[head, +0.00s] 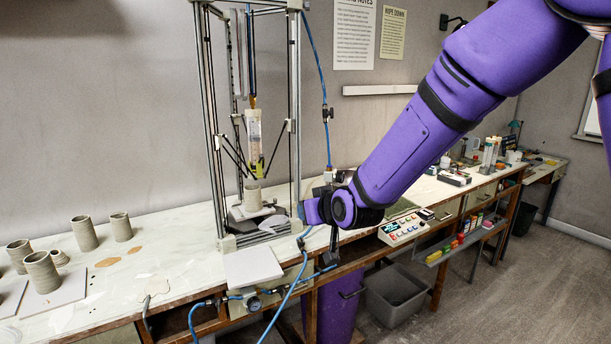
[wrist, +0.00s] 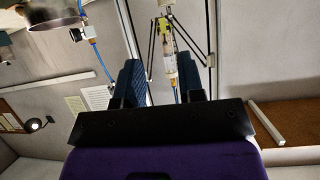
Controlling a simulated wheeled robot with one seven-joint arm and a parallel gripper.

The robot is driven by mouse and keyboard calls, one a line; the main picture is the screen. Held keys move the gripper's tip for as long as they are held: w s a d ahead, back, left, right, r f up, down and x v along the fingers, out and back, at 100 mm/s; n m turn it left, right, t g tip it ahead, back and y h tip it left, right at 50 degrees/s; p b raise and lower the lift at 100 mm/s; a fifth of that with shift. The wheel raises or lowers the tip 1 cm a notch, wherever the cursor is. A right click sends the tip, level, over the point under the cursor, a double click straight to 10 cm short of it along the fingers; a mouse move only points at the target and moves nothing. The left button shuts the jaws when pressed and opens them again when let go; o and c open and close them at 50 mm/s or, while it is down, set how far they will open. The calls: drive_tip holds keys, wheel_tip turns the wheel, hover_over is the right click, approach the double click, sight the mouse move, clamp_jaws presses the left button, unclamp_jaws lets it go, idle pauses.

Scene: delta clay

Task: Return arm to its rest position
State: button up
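My purple arm (head: 430,135) reaches from the upper right across the head view, down to the workbench (head: 180,260). Its end, with my gripper (wrist: 160,70), is in front of the right side of the delta clay printer (head: 297,100). In the head view the fingers are hard to make out. In the wrist view two dark blue fingers stand apart with a gap between them, and I see nothing held. The printer's clay tube (head: 254,130) stands above a small clay piece (head: 252,196). The tube also shows in the wrist view (wrist: 168,55), upside down, beyond the fingers.
Several clay cups (head: 84,233) stand on the bench at left. Blue hoses (head: 290,290) hang near the printer. A grey bin (head: 395,295) stands below. The floor (head: 540,270) at right is clear.

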drive_tip(key=s+d+r+m+g+h, duration=0.1)
drive_tip(key=s+d+r+h, duration=0.1)
drive_tip(key=s+d+r, duration=0.6)
drive_tip(key=s+d+r+m+g+h, duration=0.1)
drive_tip(key=s+d+r+h, duration=0.15)
drive_tip(key=s+d, duration=0.6)
drive_tip(key=s+d+r+m+g+h, duration=0.1)
drive_tip(key=s+d+g, duration=0.1)
drive_tip(key=s+d, duration=0.4)
drive_tip(key=s+d+r+m+g, duration=0.1)
drive_tip(key=s+d+m, duration=0.1)
drive_tip(key=s+d, duration=0.4)
drive_tip(key=s, duration=0.5)
drive_tip(key=shift+s+d+g+h, duration=0.2)
drive_tip(key=shift+s+g+h, duration=0.05)
drive_tip(key=shift+g+h, duration=0.15)
